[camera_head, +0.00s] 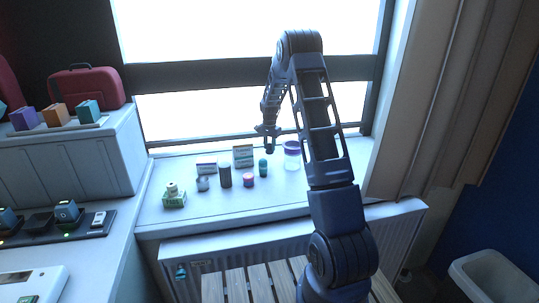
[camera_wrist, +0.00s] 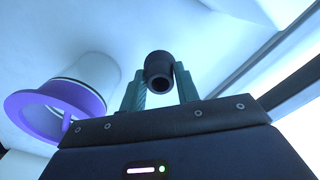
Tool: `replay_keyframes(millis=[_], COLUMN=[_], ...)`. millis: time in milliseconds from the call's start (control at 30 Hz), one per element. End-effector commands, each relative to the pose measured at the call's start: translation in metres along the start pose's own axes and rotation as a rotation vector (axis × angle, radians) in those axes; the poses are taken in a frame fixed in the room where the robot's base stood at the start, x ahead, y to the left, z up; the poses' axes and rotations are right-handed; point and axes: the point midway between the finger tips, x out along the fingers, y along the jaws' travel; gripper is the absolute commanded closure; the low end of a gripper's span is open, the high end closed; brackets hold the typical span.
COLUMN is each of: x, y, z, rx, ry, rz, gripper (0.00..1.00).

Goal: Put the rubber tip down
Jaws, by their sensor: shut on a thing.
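My gripper (camera_head: 268,147) is over the window sill (camera_head: 155,213) in the head view, near the far edge. In the wrist view my gripper (camera_wrist: 160,86) has its two green fingers shut on a small dark rubber tip (camera_wrist: 158,66). The tip is a short hollow cylinder, its open end facing the camera. It is held above the pale sill surface. In the head view the tip is too small to make out clearly.
The sill's front right is clear.

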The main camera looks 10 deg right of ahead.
Motion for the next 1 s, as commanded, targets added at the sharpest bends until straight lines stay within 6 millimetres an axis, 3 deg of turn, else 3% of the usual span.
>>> replay_keyframes(millis=[233,500,867,900,1000], x=[0.014,0.048,0.051,0.052,0.052], y=[0.000,0.000,0.000,0.000,0.000], z=[0.000,0.000,0.000,0.000,0.000], rx=[0.000,0.000,0.000,0.000,0.000], ry=[0.000,0.000,0.000,0.000,0.001], rz=[0.000,0.000,-0.001,-0.001,-0.001], gripper=[0.91,0.91,0.91,0.67,0.47])
